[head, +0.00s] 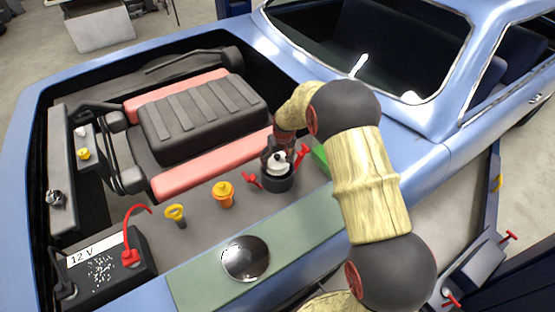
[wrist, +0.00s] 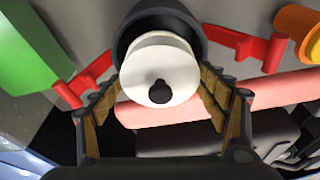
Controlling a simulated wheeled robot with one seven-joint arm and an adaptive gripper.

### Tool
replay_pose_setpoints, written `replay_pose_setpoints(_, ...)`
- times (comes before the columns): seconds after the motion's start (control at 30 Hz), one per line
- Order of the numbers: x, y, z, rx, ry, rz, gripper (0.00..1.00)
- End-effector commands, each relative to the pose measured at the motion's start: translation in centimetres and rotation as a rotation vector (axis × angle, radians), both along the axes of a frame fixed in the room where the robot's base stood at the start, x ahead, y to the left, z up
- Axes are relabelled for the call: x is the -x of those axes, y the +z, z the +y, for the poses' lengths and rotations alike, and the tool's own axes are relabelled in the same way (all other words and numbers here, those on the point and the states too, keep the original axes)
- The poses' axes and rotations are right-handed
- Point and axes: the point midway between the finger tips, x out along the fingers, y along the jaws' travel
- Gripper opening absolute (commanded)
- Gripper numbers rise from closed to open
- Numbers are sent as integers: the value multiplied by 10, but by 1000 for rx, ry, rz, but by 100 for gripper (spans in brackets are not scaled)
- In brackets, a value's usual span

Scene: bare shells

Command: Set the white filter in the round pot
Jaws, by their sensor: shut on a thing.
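The white filter (wrist: 158,62) is a round white piece with a black knob on top. My gripper (wrist: 158,85) is shut on it, with one finger on each side, in the wrist view. The round pot (wrist: 128,35) is dark, with red handles on both sides. In the head view the filter (head: 279,163) shows at the mouth of the pot (head: 277,182), and my gripper (head: 268,155) reaches it from behind. The filter covers part of the pot's opening. I cannot tell how deep the filter sits in it.
The pot stands in a blue car's engine bay. A green block (head: 320,158) is close on its right. An orange cap (head: 222,194), a yellow-handled dipstick (head: 176,213) and a 12 V battery (head: 105,268) are to the left. A silver dome (head: 245,258) lies on the green fender mat (head: 300,238).

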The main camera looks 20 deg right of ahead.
Motion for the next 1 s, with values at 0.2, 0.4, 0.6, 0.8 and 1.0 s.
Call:
replay_pose_setpoints(0.2, 0, -6, 0, 0, 0, 0, 47)
replay_pose_setpoints(0.4, 0, -11, 0, 0, 0, 0, 47)
replay_pose_setpoints(0.6, 0, -12, 0, 0, 0, 0, 78)
replay_pose_setpoints(0.8, 0, -12, 0, 0, 0, 0, 89)
replay_pose_setpoints(1.0, 0, -12, 0, 0, 0, 1, 92)
